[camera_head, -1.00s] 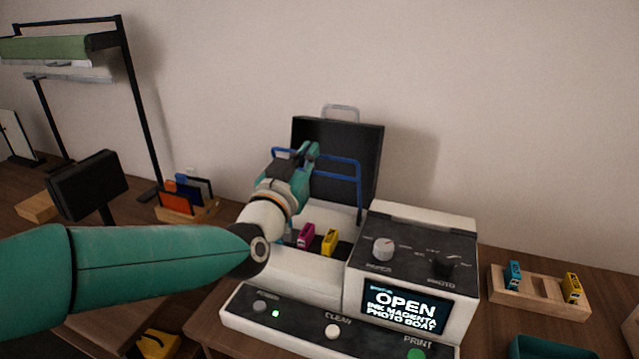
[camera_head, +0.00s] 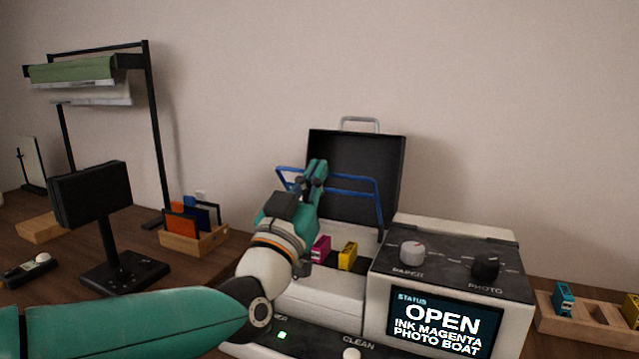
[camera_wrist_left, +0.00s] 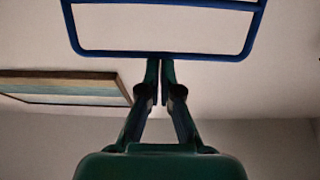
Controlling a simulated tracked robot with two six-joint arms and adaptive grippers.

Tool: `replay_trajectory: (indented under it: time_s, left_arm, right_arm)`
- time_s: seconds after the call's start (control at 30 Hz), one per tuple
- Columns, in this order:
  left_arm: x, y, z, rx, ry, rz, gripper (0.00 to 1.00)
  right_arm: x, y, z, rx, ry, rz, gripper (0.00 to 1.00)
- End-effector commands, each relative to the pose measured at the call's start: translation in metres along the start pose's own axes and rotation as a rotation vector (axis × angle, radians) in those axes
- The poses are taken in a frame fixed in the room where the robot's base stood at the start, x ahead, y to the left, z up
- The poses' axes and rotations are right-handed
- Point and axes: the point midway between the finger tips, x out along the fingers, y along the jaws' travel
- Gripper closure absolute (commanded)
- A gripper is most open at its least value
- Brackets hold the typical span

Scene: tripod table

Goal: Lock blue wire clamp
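The blue wire clamp (camera_head: 350,187) stands raised in front of the open black lid (camera_head: 367,160) of the white printer. Its far parts are partly hidden by my left gripper. My left gripper (camera_head: 317,168) is at the clamp's upper bar, with its fingers pointing up. In the left wrist view the fingers of the gripper (camera_wrist_left: 160,75) are together, tips at the lower bar of the clamp (camera_wrist_left: 160,55). The bar runs across the tips, not visibly between them; contact cannot be told. Below the clamp are a magenta cartridge (camera_head: 320,249) and a yellow cartridge (camera_head: 348,256). My right gripper is out of view.
The printer's control block (camera_head: 450,270) stands right of the bay, its screen reading OPEN, INK MAGENTA, PHOTO BOAT. A wooden cartridge rack (camera_head: 590,325) is at right. A card holder (camera_head: 193,238), a black stand (camera_head: 100,215) and a rack with rolls (camera_head: 150,130) are at left.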

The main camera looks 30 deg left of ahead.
Motion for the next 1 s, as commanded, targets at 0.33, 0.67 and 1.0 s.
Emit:
replay_trajectory:
  time_s: [0.33, 0.67, 1.0]
  left_arm:
    - [0.001, 0.002, 0.002, 0.0, -0.006, 0.004, 1.0]
    - [0.018, 0.002, -0.037, -0.002, 0.0, 0.004, 1.0]
    - [-0.052, 0.002, -0.04, -0.002, 0.0, 0.003, 1.0]
  right_arm:
    - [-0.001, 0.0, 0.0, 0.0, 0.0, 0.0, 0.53]
    - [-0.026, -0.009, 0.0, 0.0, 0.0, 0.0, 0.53]
    - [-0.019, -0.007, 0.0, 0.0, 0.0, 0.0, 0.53]
